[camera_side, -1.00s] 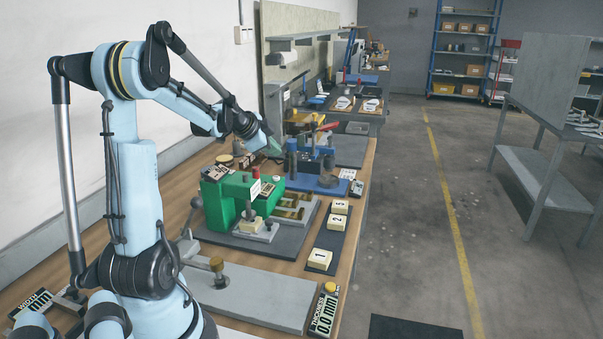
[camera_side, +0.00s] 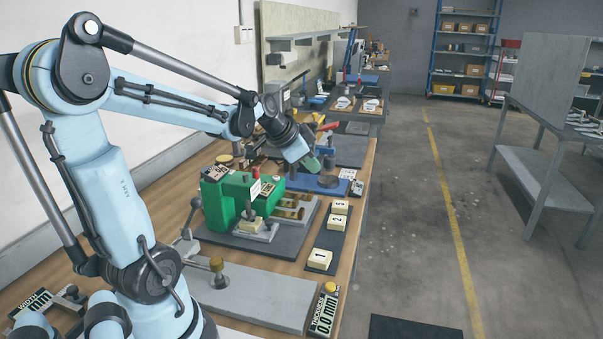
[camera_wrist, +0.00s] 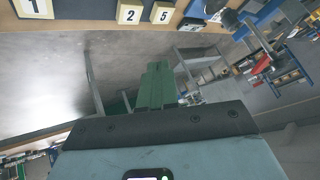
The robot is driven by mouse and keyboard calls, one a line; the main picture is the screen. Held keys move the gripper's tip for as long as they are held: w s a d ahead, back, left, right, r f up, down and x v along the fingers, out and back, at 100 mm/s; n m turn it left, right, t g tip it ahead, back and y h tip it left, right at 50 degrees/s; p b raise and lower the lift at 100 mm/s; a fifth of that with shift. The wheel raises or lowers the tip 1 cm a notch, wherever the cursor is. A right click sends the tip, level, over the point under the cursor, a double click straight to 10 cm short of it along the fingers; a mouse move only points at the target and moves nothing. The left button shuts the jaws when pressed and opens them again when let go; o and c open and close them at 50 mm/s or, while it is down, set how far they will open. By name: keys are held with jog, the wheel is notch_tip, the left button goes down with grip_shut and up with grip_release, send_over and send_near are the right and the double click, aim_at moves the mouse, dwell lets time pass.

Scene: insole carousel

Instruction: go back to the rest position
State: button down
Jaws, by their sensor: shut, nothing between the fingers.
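My gripper (camera_side: 312,164) is at the end of my extended arm, above the far part of the workbench (camera_side: 188,212), over the blue fixture (camera_side: 318,183). Its green fingers also show in the wrist view (camera_wrist: 156,84), shut together with nothing between them. The wrist view looks past the fingers to the floor, with the bench edge along the top. No held part is visible.
A green machine (camera_side: 226,196) stands on the bench in front of the blue fixture. Numbered cream blocks, such as block 1 (camera_side: 319,259), lie on a dark strip by the bench's right edge. A thickness gauge (camera_side: 324,312) stands nearer.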

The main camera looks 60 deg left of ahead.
jog(key=s+d+f+n, duration=0.1)
jog(key=s+d, duration=0.3)
jog(key=d, duration=0.5)
jog(key=s+d+f+n+h, duration=0.1)
jog(key=s+d, duration=0.3)
jog(key=d, duration=0.6)
jog(key=shift+s+d+f+n+g+h, duration=0.3)
jog(key=shift+f+n, duration=0.2)
jog(key=shift+n, duration=0.1)
jog(key=c, duration=1.8)
grip_release()
jog(key=shift+c, duration=0.2)
